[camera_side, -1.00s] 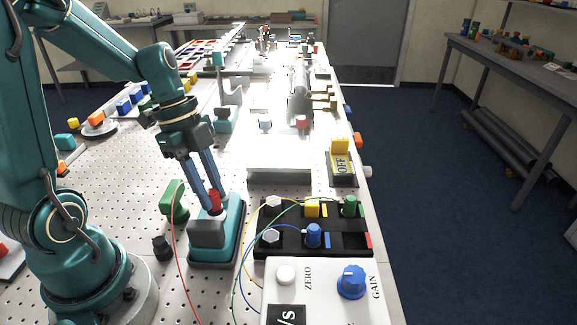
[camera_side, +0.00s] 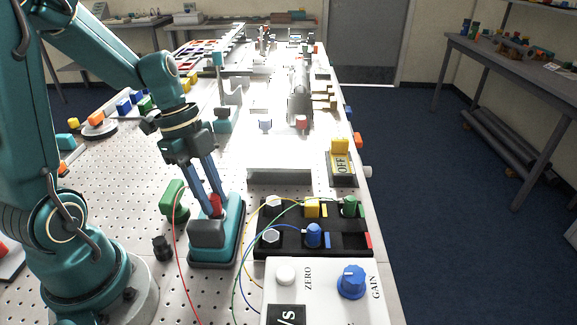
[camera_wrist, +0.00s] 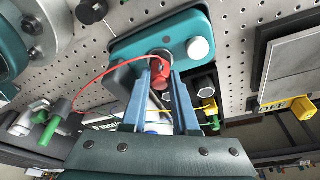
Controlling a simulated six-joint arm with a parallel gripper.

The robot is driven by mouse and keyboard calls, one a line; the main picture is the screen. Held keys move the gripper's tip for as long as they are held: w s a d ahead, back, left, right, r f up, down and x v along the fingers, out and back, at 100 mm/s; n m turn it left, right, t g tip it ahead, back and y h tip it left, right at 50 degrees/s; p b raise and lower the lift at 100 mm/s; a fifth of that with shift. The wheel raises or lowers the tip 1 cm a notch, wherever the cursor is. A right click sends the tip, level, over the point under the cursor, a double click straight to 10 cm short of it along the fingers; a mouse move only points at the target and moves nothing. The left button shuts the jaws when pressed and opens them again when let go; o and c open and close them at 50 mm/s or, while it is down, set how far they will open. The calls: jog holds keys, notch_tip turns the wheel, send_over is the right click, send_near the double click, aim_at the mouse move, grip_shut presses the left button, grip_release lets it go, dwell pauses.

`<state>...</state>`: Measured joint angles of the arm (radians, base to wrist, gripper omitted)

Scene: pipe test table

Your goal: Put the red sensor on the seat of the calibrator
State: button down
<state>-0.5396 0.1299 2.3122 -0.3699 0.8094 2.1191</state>
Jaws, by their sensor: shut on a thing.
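The red sensor (camera_side: 215,206) is between the blue fingers of my gripper (camera_side: 217,199), shut on it. It is at the teal calibrator (camera_side: 228,240), just behind the calibrator's dark grey block (camera_side: 207,233). In the wrist view the red sensor (camera_wrist: 160,72) is between the fingertips (camera_wrist: 161,80), over the teal calibrator (camera_wrist: 125,48) near a round grey spot on its top. The seat is mostly hidden by the sensor and fingers, so I cannot tell whether the sensor is fully down in it.
A black tray (camera_side: 340,241) with blue, yellow and green connectors stands right of the calibrator. A green block (camera_side: 173,198) and a black knob (camera_side: 161,247) are on its left. A thin red cable (camera_side: 178,265) runs past its left side. A white control box (camera_side: 325,285) is in front.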

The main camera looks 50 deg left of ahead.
dwell(0.8)
jog(key=c, duration=0.6)
grip_release()
jog(key=shift+r, duration=0.1)
jog(key=shift+v, duration=2.5)
